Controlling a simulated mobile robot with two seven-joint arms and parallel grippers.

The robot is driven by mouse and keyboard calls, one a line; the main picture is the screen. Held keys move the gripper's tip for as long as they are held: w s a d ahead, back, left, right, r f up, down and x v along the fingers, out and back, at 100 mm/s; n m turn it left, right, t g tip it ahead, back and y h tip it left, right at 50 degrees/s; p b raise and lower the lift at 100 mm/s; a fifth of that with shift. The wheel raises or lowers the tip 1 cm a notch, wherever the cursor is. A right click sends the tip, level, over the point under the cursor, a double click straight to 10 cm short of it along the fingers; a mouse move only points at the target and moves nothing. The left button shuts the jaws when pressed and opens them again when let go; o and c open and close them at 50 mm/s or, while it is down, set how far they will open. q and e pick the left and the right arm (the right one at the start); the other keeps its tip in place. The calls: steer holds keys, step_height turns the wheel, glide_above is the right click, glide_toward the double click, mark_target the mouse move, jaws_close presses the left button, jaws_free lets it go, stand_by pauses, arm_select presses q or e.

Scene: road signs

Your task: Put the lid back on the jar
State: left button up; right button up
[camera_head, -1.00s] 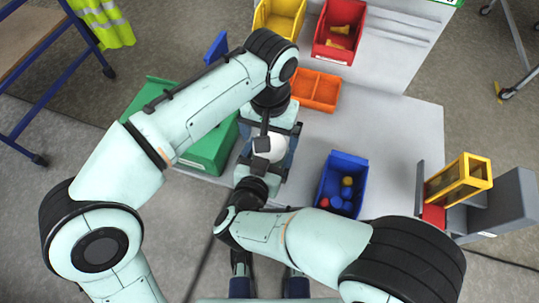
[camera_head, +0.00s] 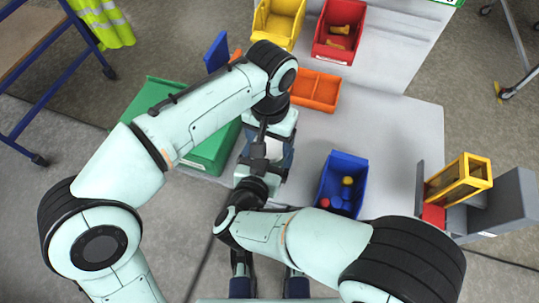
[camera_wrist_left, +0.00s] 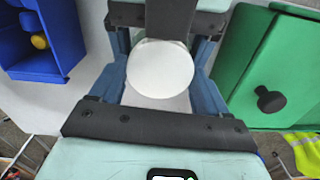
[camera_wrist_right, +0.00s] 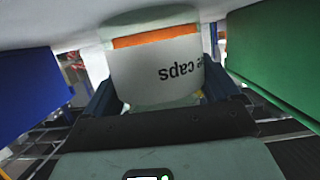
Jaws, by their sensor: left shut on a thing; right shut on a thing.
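The round white lid (camera_wrist_left: 160,68) sits between the blue fingers of my left gripper (camera_wrist_left: 158,85), which is shut on it. In the head view, my left gripper (camera_head: 270,135) is directly above and close to my right gripper (camera_head: 264,168), and they hide most of the jar and lid. The jar (camera_wrist_right: 158,72) has a white label with upside-down "caps" lettering and an orange band. It is between the fingers of my right gripper (camera_wrist_right: 165,95), which is shut on it. Whether the lid touches the jar's rim is hidden.
An orange tray (camera_head: 315,90), red bin (camera_head: 338,30) and yellow bin (camera_head: 278,22) stand behind.

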arm_select(q)
steer(key=shift+m, duration=0.3)
steer(key=o, duration=1.1)
steer(key=shift+r, duration=2.25)
steer(key=shift+r+n, duration=0.8)
steer(key=shift+r, duration=0.95)
